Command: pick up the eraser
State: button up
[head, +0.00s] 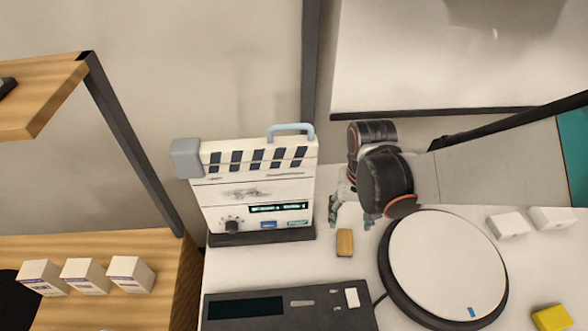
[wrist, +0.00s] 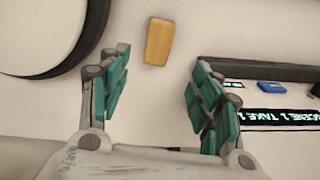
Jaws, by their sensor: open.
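The eraser appears to be the small orange-tan block (head: 345,242), lying flat on the white tabletop between the clapperboard device and the round turntable. In the wrist view the eraser (wrist: 158,41) is just beyond the fingertips, roughly between their lines and a little nearer the left finger. My gripper (head: 350,214) is behind and above the eraser in the head view, fingers pointing down, apart from it. In the wrist view my gripper (wrist: 159,70) is open, with teal pads and nothing between them.
The clapperboard device (head: 257,195) stands left of my gripper. The round turntable (head: 448,262) is close on the right. A dark console (head: 290,309) lies in front. White boxes (head: 508,225) and a yellow block (head: 551,318) are farther right. A wooden shelf (head: 95,250) stands left.

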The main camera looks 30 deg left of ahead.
jog(key=b, duration=0.1)
send_over(346, 240)
jog(key=f, duration=0.5)
jog(key=shift+a+f, duration=0.1)
jog(key=shift+a, duration=0.3)
jog(key=f+b, duration=0.2)
jog(key=f, duration=0.1)
jog(key=f+b, duration=0.1)
jog(key=f, duration=0.1)
jog(key=shift+d+f, duration=0.1)
jog(key=shift+d, duration=0.2)
jog(key=c, duration=1.2)
jog(key=shift+c, duration=0.2)
